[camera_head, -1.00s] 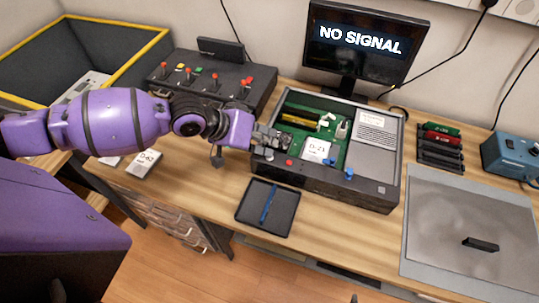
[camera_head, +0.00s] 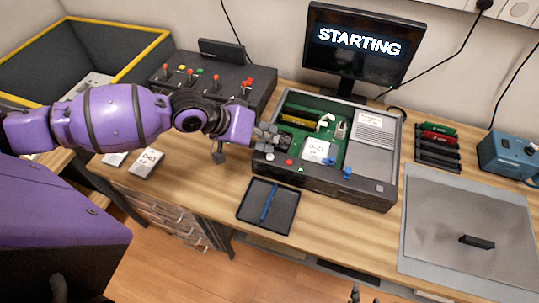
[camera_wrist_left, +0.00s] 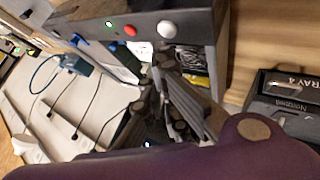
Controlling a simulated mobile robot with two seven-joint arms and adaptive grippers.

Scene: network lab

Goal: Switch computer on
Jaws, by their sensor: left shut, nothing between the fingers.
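The computer (camera_head: 345,185) is an open dark case with a green board (camera_head: 293,131) inside. Its front panel carries a white button (camera_head: 270,156), a red button (camera_head: 290,162) and a small green light (camera_head: 301,170). In the left wrist view the white button (camera_wrist_left: 167,29), red button (camera_wrist_left: 130,30) and lit green light (camera_wrist_left: 109,24) show at the top. The monitor (camera_head: 359,42) reads "STARTING". My left gripper (camera_head: 268,138) is shut and empty, at the case's left front corner near the white button. Dark tips at the bottom edge (camera_head: 355,295) may be my right gripper.
A small dark tray (camera_head: 284,222) with a blue tool lies before the computer. A control box (camera_head: 215,82) with red-topped levers stands behind my left arm. Colored modules (camera_head: 440,137), a grey mat (camera_head: 430,248) and a blue device (camera_head: 512,155) are on the right.

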